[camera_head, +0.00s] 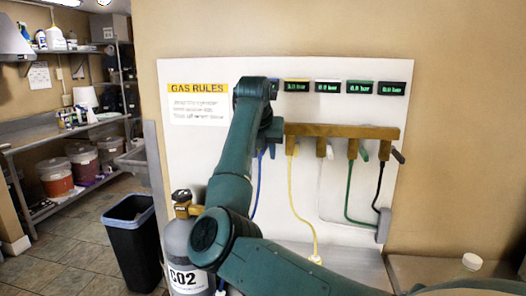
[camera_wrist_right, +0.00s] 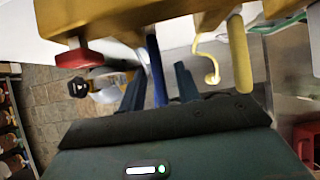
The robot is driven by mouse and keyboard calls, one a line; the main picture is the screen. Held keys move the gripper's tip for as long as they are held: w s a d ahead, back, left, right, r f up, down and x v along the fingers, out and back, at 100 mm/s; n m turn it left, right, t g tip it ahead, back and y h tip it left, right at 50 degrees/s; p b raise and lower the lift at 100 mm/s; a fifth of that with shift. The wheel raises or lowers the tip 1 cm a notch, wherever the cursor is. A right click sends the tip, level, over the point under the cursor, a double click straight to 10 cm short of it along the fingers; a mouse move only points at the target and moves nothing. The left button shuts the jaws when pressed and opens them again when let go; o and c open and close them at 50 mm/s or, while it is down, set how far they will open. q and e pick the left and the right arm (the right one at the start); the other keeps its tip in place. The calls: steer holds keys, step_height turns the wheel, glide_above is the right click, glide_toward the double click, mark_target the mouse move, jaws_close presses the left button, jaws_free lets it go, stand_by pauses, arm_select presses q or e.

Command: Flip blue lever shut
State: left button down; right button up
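My right gripper (camera_head: 266,140) is at the left end of the brass-coloured manifold (camera_head: 340,131), and its arm hides that end in the head view. In the right wrist view the two dark fingers (camera_wrist_right: 159,88) are apart. A narrow blue strip (camera_wrist_right: 157,72) runs down between them, with a gap on each side. I cannot tell for sure whether it is the blue lever or the blue hose. The blue hose (camera_head: 258,178) hangs below the gripper in the head view. The blue lever cannot be made out there. My left gripper is not in view.
Yellow (camera_head: 292,190), white, green and black hoses hang off the white panel (camera_head: 350,219). A CO2 cylinder (camera_head: 180,246) and bin (camera_head: 133,240) stand left.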

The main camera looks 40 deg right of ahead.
steer(key=b+v, duration=0.2)
steer(key=v, duration=1.1)
